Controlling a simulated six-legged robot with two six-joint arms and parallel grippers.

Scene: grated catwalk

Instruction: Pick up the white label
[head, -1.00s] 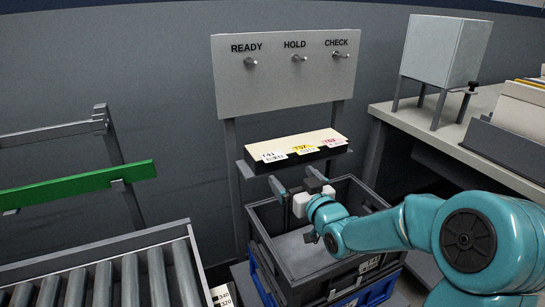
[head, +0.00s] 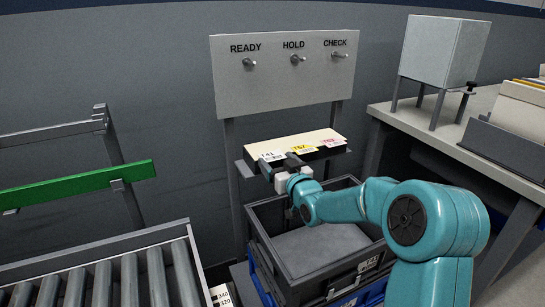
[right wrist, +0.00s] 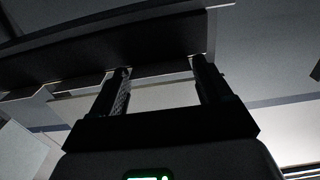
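The white label (head: 272,155), with dark print, hangs at the left front edge of a small shelf box (head: 297,141) below the sign board. Beside it are a yellow label (head: 303,149) and a pink label (head: 331,142). My right gripper (head: 279,164) is at the white label's lower edge, its two fingers apart to either side. In the right wrist view the fingers (right wrist: 162,80) are also spread, below a dark edge. I cannot tell whether they touch the label. My left gripper is not in view.
A board (head: 286,73) with pegs marked READY, HOLD and CHECK stands above the shelf. A dark crate (head: 309,287) sits below my right arm. A roller conveyor (head: 103,270) is at lower left, a bench (head: 455,135) at right.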

